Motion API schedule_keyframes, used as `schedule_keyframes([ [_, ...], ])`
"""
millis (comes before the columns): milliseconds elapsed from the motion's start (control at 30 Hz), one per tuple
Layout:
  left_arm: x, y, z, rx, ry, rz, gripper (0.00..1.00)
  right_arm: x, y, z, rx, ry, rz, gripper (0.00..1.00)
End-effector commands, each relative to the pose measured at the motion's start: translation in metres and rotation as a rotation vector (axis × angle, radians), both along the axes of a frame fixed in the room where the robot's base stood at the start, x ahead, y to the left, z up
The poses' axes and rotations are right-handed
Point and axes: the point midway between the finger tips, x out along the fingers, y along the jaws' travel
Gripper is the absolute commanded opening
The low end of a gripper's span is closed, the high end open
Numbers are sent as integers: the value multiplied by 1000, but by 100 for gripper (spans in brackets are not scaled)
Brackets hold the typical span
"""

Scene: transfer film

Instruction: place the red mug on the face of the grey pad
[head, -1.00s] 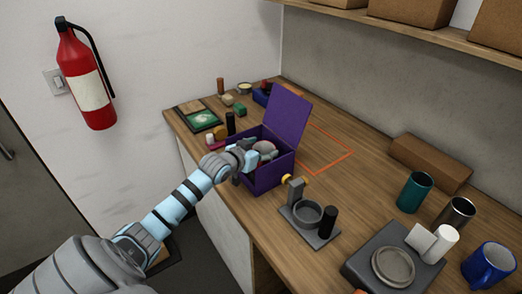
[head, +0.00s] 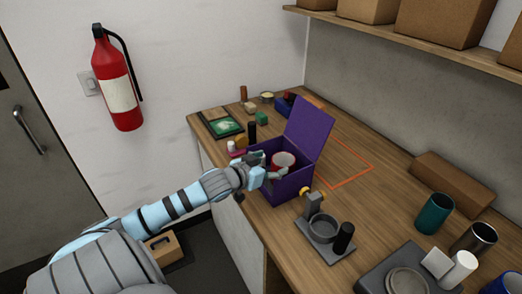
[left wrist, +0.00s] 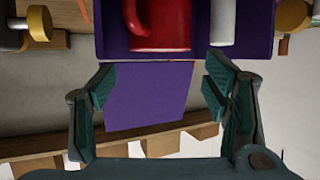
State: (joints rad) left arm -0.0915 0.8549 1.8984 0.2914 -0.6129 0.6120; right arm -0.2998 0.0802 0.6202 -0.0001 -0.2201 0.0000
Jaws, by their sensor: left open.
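The red mug (head: 284,160), pale inside, stands in the open purple box (head: 290,188), whose lid is raised at the back. My left gripper (head: 268,178) is at the box's near left side, beside the mug, and hides part of the box. In the left wrist view, my left gripper (left wrist: 160,84) has its fingers spread with nothing between them. The red mug (left wrist: 158,28) with its handle lies beyond the fingertips. A grey block with a round grey disc (head: 407,281) is at the bottom right; I cannot tell if it is the grey pad. My right gripper is out of view.
A grey stand with a ring (head: 323,229) and a black cylinder (head: 344,236) stand right of the box. A teal cup (head: 434,213), a metal cup (head: 474,239) and a white cylinder (head: 459,268) are further right. An orange outline (head: 347,163) marks clear tabletop behind the box.

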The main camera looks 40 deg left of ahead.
Motion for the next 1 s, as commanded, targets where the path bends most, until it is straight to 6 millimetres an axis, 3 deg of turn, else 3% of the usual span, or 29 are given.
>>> schedule_keyframes([
  [100, -23, -4, 14, 7, 7, -8, 70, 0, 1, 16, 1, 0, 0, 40],
  [300, -45, -4, 22, 2, 3, -2, 70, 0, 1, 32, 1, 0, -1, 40],
  [867, -47, -5, 20, -3, 1, -1, 70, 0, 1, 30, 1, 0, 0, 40],
  [1000, -61, -13, 1, 9, 48, 25, 70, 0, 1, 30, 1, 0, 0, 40],
])
